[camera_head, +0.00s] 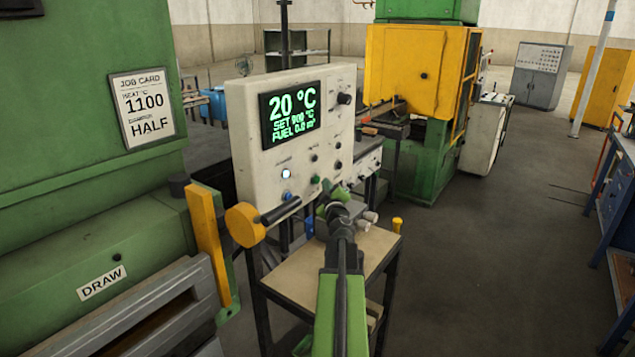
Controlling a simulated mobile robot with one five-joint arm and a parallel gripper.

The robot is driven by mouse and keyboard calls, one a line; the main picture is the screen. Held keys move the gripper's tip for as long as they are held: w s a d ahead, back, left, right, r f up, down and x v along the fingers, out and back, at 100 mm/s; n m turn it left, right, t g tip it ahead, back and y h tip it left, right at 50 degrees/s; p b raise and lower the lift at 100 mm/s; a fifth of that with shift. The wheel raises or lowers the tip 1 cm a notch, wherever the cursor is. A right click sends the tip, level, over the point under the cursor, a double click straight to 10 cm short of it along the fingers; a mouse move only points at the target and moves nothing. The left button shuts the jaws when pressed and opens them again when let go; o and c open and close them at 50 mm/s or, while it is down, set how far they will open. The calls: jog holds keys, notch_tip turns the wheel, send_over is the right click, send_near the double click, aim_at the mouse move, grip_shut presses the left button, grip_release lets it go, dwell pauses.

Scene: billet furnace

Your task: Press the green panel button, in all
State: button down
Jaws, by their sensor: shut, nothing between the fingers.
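The cream control panel (250,165) stands at the centre, its dark display (290,113) reading 20 °C in green. The small green button (315,180) is low on the panel face. A blue button (286,197) is to its lower left, under a lit white lamp (286,174). My green arm reaches up from the bottom to my gripper (328,192), just below and right of the green button. The gripper is shut and empty. I cannot tell whether its tip touches the panel. The arm hides part of the lower right panel area.
A yellow-ended lever (243,224) with a dark handle juts out at the panel's lower left. A small wooden-topped table (375,247) stands under my arm. A green furnace body with a job card (143,108) fills the left. The floor (490,260) at right is clear.

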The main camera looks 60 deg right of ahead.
jog(key=shift+w, duration=0.15)
dwell(0.5)
jog(key=shift+w, duration=0.3)
jog(key=shift+w, duration=0.45)
dwell(0.5)
jog(key=shift+s, duration=0.85)
jog(key=s, duration=0.5)
dwell(0.3)
dwell(0.7)
